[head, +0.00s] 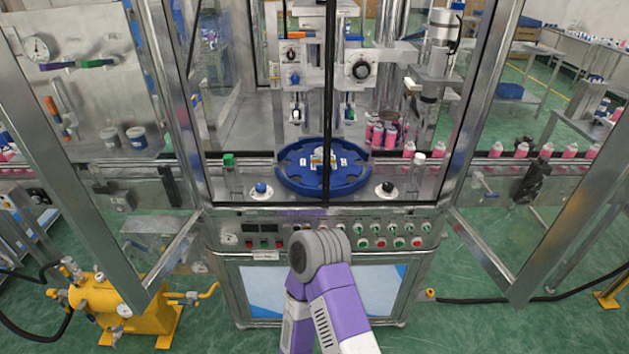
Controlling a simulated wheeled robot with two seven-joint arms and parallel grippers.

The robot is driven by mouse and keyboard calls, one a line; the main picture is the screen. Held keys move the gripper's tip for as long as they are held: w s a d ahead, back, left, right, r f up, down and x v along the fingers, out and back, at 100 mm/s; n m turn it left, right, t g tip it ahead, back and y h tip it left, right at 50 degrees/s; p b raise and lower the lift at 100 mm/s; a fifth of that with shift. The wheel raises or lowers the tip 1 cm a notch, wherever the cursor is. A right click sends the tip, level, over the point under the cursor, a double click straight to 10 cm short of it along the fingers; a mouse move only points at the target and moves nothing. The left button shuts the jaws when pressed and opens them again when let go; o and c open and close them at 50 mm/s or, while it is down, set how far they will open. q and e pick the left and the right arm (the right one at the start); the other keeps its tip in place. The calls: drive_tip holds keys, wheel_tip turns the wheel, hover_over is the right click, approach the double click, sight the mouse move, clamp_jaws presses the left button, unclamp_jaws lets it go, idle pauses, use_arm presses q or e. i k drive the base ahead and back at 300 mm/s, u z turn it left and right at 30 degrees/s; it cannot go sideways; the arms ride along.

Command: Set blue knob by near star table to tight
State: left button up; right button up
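A small blue knob (261,187) sits on a white round base on the machine deck, left of the blue star table (322,182). Its pointer or setting is too small to read. The star table is a round blue disc with notches round its rim. A second blue knob (294,79) is on the upper left unit, below a black knob. One of my arms, grey and purple, rises at the bottom middle in front of the control panel. Neither of my grippers is in view, so whether they are open or shut is hidden.
A black-topped knob (387,188) sits right of the star table. A thin dark vertical bar (329,100) crosses the front opening. Framed clear panels flare out at left and right. A button panel (385,236) runs below the deck.

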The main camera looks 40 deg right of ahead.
sight(261, 187)
drive_tip(key=z, duration=1.2)
drive_tip(key=i, duration=0.25)
